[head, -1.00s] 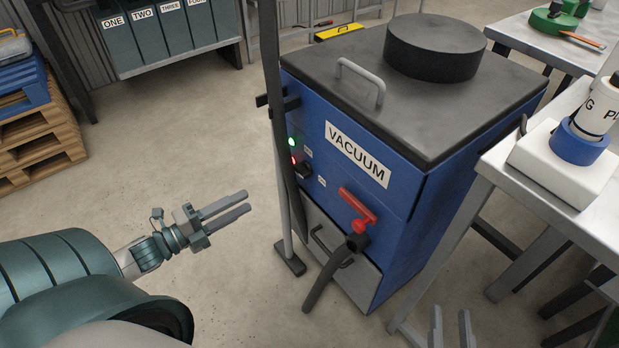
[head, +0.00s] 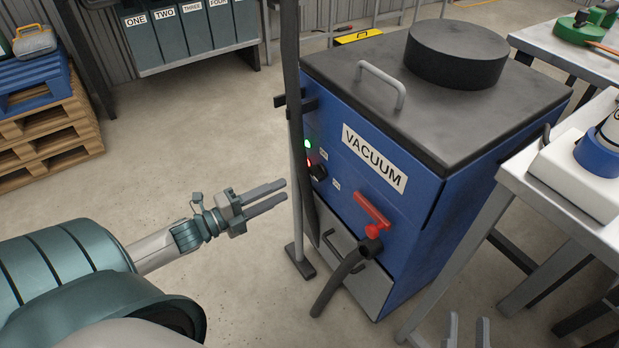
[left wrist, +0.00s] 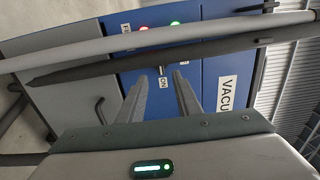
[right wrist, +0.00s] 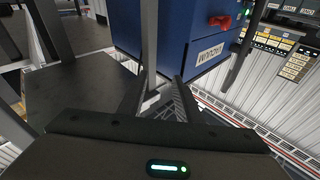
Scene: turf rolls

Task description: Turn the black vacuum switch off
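The blue vacuum (head: 440,225) with a dark lid stands in the middle of the head view. Its small black switch (head: 318,172) is on the front panel below a lit green lamp (head: 307,143) and beside a red lamp, partly covered by a dark hose. The left wrist view shows the switch (left wrist: 162,71) near an ON label, beyond the finger gap. My left gripper (head: 285,190) is open and empty, left of the switch and apart from it. My right gripper (head: 468,322) is open and empty at the bottom edge, right of the vacuum.
A dark hose (head: 294,90) and a thin upright stand (head: 298,225) rise between my left gripper and the panel. A red valve handle (head: 373,210) and a hose outlet (head: 335,285) project lower down. A white-topped table (head: 545,190) is close on the right.

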